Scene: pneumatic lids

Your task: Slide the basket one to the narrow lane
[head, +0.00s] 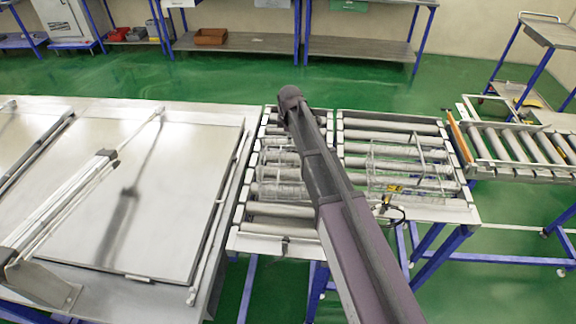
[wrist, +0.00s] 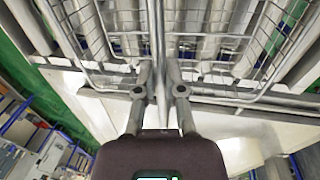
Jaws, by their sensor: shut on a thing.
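In the wrist view my gripper (wrist: 161,72) is shut on an upright metal bar at the near side of a wire basket (wrist: 225,92). Rollers show through the mesh. In the head view my gripper is hidden behind my arm. One wire basket (head: 272,172) is on the left roller lane (head: 265,225) and another wire basket (head: 420,168) is on the right roller lane (head: 365,124). I cannot tell which basket my gripper holds, and no number shows on either.
A large metal table with flat lids (head: 150,190) stands at the left. A separate roller conveyor (head: 520,143) with an orange edge is at the right. Shelves (head: 290,43) stand at the back. Green floor lies clear between. A yellow tag (head: 394,188) is at the right lane's front.

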